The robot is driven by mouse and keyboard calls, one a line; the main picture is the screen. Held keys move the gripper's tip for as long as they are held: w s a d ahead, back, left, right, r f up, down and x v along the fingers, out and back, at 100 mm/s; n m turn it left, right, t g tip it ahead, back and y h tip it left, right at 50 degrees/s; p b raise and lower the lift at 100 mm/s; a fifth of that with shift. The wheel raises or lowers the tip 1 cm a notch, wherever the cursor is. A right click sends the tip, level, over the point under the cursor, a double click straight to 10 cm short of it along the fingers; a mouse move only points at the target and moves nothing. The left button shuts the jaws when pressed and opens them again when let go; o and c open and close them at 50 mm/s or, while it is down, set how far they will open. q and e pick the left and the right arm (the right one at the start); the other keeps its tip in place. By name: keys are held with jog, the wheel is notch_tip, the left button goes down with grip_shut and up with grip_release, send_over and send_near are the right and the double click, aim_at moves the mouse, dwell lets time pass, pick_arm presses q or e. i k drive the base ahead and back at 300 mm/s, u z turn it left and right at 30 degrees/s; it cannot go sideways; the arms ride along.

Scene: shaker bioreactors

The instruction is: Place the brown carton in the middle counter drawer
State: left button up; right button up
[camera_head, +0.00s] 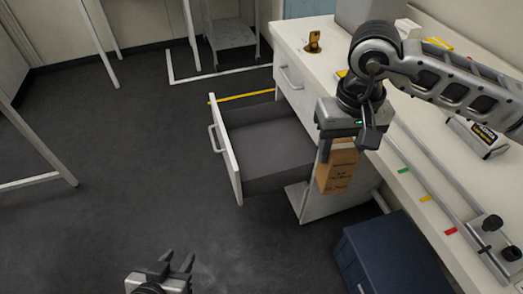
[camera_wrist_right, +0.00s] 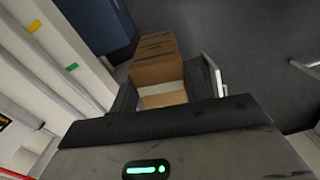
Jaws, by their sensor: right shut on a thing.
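The brown carton (camera_head: 337,173) hangs below my right gripper (camera_head: 347,140), which is shut on its upper part. Dark print marks its side. In the right wrist view the carton (camera_wrist_right: 155,48) shows beyond the gripper body, with an open-looking top; the fingertips' contact is mostly hidden. The counter drawer (camera_head: 232,160) is pulled out to the left, with a grey, empty interior. In the head view the carton appears just right of the drawer's interior, by the counter front. My left gripper (camera_head: 176,262) is open and empty at the bottom, away from the drawer.
The white counter (camera_head: 300,40) carries a golden item (camera_head: 314,41), a rail with knobs (camera_head: 487,224) and a black-and-white box (camera_head: 480,136). A dark blue bin (camera_head: 390,258) stands on the floor below the carton's right. Floor left of the drawer is clear.

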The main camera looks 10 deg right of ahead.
aim_at(257, 155)
jog(key=u, duration=1.9)
jog(key=i, duration=1.9)
jog(key=z, duration=2.9)
